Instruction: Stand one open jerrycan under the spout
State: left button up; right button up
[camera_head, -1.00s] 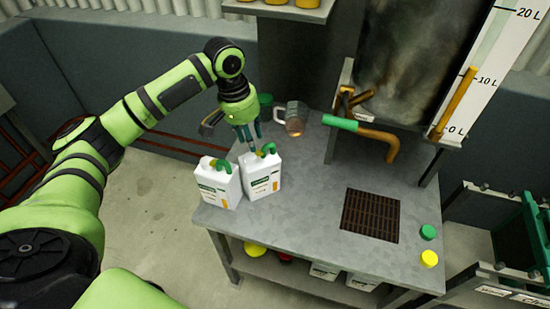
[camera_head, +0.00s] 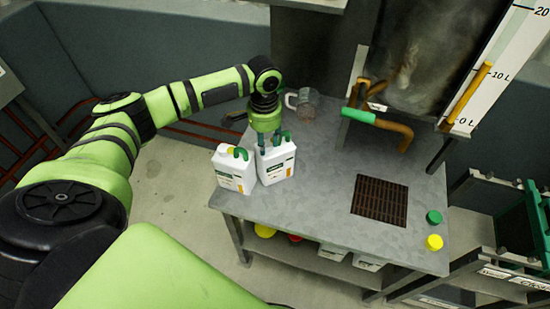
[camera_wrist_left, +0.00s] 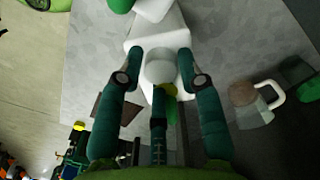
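Two white jerrycans with green handles stand side by side at the left end of the metal table. The left jerrycan (camera_head: 232,175) shows a yellow cap. My left gripper (camera_head: 268,143) points down at the top of the right jerrycan (camera_head: 277,163). In the left wrist view its fingers (camera_wrist_left: 157,72) are spread around a round white part on top of that jerrycan (camera_wrist_left: 150,35). I cannot tell whether they touch it, and its mouth is partly hidden. The spout (camera_head: 390,125), with a green sleeve, hangs at the right, above the table. My right gripper is out of view.
A clear jug (camera_head: 304,104) stands behind the jerrycans. A dark grate (camera_head: 380,200) is set in the table (camera_head: 318,175) below the spout. A green cap (camera_head: 434,217) and yellow cap (camera_head: 434,242) lie at the right. The table between jerrycans and grate is clear.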

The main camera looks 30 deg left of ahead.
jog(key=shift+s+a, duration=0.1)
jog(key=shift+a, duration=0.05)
pick_arm(q)
grip_shut()
jog(key=shift+r, duration=0.1)
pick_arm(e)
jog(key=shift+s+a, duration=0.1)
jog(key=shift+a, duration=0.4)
pick_arm(q)
jog(key=shift+w+r, duration=0.1)
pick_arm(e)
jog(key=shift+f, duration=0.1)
